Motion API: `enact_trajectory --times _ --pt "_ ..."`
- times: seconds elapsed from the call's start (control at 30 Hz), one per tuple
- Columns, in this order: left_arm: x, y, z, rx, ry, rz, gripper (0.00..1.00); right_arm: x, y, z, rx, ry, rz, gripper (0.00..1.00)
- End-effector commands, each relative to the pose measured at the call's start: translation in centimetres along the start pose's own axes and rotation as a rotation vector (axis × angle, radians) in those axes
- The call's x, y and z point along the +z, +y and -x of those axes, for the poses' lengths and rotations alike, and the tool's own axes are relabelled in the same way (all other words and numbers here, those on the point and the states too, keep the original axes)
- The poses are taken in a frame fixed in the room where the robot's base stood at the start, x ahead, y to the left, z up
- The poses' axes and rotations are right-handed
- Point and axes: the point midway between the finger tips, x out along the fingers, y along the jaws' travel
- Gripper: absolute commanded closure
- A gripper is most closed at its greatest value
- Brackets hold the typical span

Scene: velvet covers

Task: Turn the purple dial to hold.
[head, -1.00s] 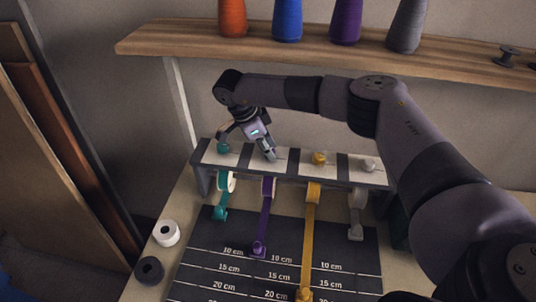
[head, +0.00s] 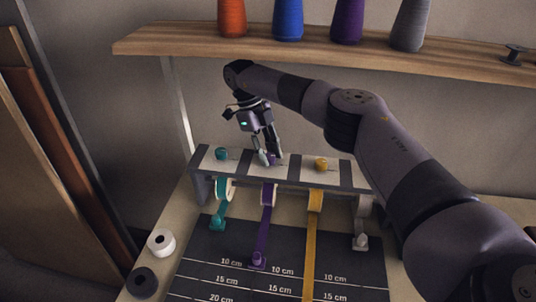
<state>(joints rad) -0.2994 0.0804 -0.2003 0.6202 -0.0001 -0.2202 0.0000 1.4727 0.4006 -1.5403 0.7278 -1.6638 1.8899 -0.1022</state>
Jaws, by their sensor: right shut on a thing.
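The purple dial (head: 272,159) sits on the white and dark panel of the ribbon rack (head: 247,168), between the teal dial and the yellow dial. My right gripper (head: 269,160) reaches down from above, with its fingers shut around the purple dial and hiding most of it. Which way the dial points cannot be told. The purple ribbon (head: 264,225) hangs from the rack below it and runs onto the dark measuring mat (head: 200,257), its end near the 10 cm line. My left gripper is not in view.
The teal dial (head: 222,153) and the yellow dial (head: 321,164) flank the purple one closely. A shelf (head: 190,42) with thread cones is above. White (head: 161,242) and dark (head: 142,282) rolls lie at left.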

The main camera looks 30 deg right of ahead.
Motion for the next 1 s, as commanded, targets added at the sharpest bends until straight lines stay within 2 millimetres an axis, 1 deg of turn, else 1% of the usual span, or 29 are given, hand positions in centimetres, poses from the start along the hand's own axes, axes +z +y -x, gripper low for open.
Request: enact_trajectory --times 0.2,0.4,0.9,0.93,1.0 --pt "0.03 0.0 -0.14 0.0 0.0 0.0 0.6 0.02 -0.07 0.08 0.041 -0.002 -0.1 1.0" --pt "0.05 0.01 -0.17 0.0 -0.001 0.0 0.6 0.02 -0.12 0.1 0.059 -0.002 -0.147 1.0" --pt "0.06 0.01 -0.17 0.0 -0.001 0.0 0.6 0.02 -0.14 0.14 0.065 -0.004 -0.16 1.0" --pt "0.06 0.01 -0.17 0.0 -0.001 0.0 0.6 0.01 -0.15 0.14 0.065 -0.004 -0.16 0.7" --pt "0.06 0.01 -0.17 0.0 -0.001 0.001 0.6 0.01 -0.15 0.13 0.065 -0.003 -0.16 0.66"
